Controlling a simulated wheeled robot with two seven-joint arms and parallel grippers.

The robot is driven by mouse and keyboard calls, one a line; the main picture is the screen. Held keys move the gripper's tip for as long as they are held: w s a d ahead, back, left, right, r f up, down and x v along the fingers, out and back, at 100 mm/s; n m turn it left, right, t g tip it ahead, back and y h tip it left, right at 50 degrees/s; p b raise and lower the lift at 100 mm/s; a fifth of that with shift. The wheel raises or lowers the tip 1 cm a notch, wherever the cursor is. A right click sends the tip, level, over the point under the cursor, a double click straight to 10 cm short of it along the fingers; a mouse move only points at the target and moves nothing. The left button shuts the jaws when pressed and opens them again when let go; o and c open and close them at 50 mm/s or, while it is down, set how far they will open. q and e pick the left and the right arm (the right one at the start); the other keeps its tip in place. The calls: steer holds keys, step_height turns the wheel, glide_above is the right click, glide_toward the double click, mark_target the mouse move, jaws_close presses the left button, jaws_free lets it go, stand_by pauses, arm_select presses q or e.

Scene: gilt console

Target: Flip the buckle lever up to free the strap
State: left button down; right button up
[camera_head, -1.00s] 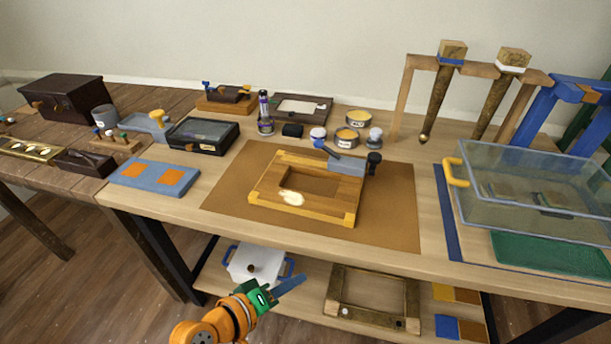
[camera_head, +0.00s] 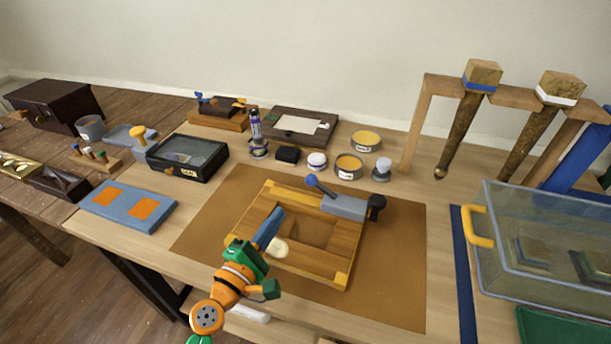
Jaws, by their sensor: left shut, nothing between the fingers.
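A wooden frame (camera_head: 345,243) with yellow corners lies on a brown mat (camera_head: 400,270). A grey-blue buckle block (camera_head: 344,206) sits on its far right corner. A blue ball-ended lever (camera_head: 318,185) leans from the block toward the upper left, and a black knob (camera_head: 376,204) is at its right end. I cannot clearly make out a strap. My left gripper (camera_head: 270,228), with blue fingers on a green and orange wrist, is shut and empty. It appears over the frame's left side, apart from the lever, and hides part of the frame and a cream patch (camera_head: 279,248). My right gripper is not in view.
Small tins and jars, including a yellow-topped tin (camera_head: 348,164), stand behind the frame. A dark glass-topped box (camera_head: 188,157) and a blue pad (camera_head: 128,206) are to the left. A clear bin (camera_head: 545,245) with a yellow handle stands right. The mat's right side is clear.

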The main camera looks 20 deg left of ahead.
mark_target(322, 188)
arm_select(q)
steer(key=shift+w+r, duration=0.2)
steer(key=shift+w, duration=0.15)
steer(key=shift+w+d+r+p, duration=0.15)
steer(key=shift+w+p, duration=0.1)
steer(key=shift+w, duration=0.35)
steer(key=shift+w+d+r+p, duration=0.1)
steer(key=shift+w+r+p, duration=0.1)
steer(key=shift+w, duration=0.4)
steer(key=w, duration=0.3)
steer(key=w+d, duration=0.1)
steer(key=w, duration=0.1)
steer(key=shift+w+f, duration=0.2)
steer(key=shift+w, duration=0.15)
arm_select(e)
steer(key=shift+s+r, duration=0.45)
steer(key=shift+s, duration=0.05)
